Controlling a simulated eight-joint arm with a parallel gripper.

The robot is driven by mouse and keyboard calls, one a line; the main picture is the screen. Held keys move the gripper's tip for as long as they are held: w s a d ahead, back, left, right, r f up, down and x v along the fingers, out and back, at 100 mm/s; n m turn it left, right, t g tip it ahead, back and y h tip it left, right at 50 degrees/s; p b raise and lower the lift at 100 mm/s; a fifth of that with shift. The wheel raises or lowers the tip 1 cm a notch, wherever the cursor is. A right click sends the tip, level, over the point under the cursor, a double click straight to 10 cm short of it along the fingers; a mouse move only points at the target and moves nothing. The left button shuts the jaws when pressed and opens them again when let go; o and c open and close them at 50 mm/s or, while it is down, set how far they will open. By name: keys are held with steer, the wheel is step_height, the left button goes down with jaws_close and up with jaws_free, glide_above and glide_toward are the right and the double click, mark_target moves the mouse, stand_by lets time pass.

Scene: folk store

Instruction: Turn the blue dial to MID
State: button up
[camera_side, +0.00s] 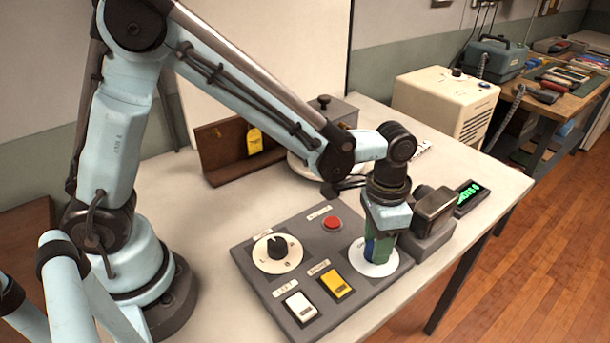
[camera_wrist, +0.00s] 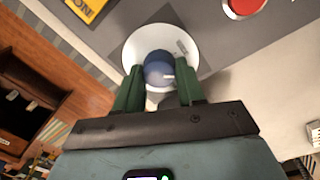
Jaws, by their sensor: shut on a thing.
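The blue dial (camera_wrist: 158,68) sits on a round white plate (camera_wrist: 136,47) in the wrist view. A pale pointer mark shows at the dial's right side, toward my right finger. A small printed mark lies on the plate's upper right; I cannot read it. My gripper (camera_wrist: 160,78) has a green finger on each side of the dial and is shut on it. In the side view my gripper (camera_side: 380,249) points down over the white plate (camera_side: 384,267) at the right of the grey panel (camera_side: 336,250). There the fingers hide most of the dial.
The panel also bears a black dial (camera_side: 278,247), a red button (camera_side: 332,223), a yellow switch (camera_side: 337,284) and a white switch (camera_side: 301,306). A small display (camera_side: 468,196) with green characters is at the right. A brown angled stand (camera_side: 232,148) with a yellow tag is behind.

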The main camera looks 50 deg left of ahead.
steer(key=shift+m, duration=1)
steer(key=o, duration=1)
steer(key=shift+o, duration=0.2)
steer(key=shift+r, duration=0.1)
step_height(320, 180, up, 12)
steer(key=shift+w+a, duration=0.2)
steer(key=shift+a, duration=0.1)
steer(key=s+a+n+t, duration=0.3)
steer(key=s+a, duration=0.1)
steer(key=a, duration=0.3)
steer(key=s+a+f+n+t, duration=0.1)
steer(key=s+a+n+t, duration=0.2)
steer(key=a, duration=0.5)
steer(key=shift+s+a+n+t+y, duration=0.15)
steer(key=shift+s+n+t+y, duration=0.2)
steer(key=shift+n+t, duration=0.4)
